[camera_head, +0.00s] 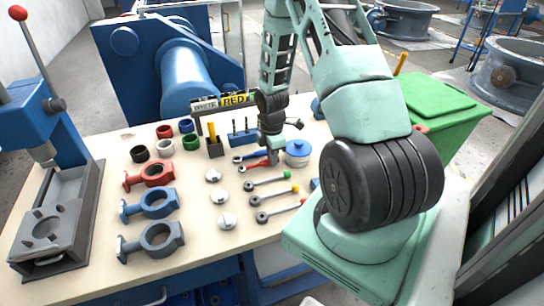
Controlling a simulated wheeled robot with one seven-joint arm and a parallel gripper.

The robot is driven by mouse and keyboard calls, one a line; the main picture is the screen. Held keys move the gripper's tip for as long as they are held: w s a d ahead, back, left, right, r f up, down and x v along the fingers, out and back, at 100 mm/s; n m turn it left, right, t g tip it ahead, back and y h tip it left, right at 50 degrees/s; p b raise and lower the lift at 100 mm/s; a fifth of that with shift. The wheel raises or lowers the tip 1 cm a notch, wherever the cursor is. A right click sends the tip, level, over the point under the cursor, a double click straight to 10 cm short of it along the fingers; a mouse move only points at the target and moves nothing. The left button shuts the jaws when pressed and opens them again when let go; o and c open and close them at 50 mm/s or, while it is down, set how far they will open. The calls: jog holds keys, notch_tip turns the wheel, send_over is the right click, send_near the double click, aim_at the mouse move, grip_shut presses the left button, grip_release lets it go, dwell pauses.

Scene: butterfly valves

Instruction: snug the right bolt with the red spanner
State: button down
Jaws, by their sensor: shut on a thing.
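My gripper (272,158) is over the back right part of the bench, pointing down. It is shut on the red spanner (253,168), whose red part shows just left of the fingers. The fingers are small and partly dark here, so the exact grip is hard to see. The spanner is low, close to the bench top; I cannot tell whether it touches it. A blue spanner (246,157) lies just behind it. The right bolt cannot be made out. Red (155,174), blue (153,204) and grey (155,238) valve bodies lie at the left.
Levers with coloured tips (268,182) lie in front of my gripper, and pale discs (218,196) left of them. Coloured rings (165,131), a sign (233,100) and a blue rack (243,138) are behind. A press (60,200) stands far left.

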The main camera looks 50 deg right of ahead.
jog(key=shift+r+p, duration=0.3)
jog(key=shift+r, duration=0.1)
jog(key=shift+r+p, duration=1.85)
jog(key=shift+r, duration=0.15)
jog(key=shift+f, duration=0.1)
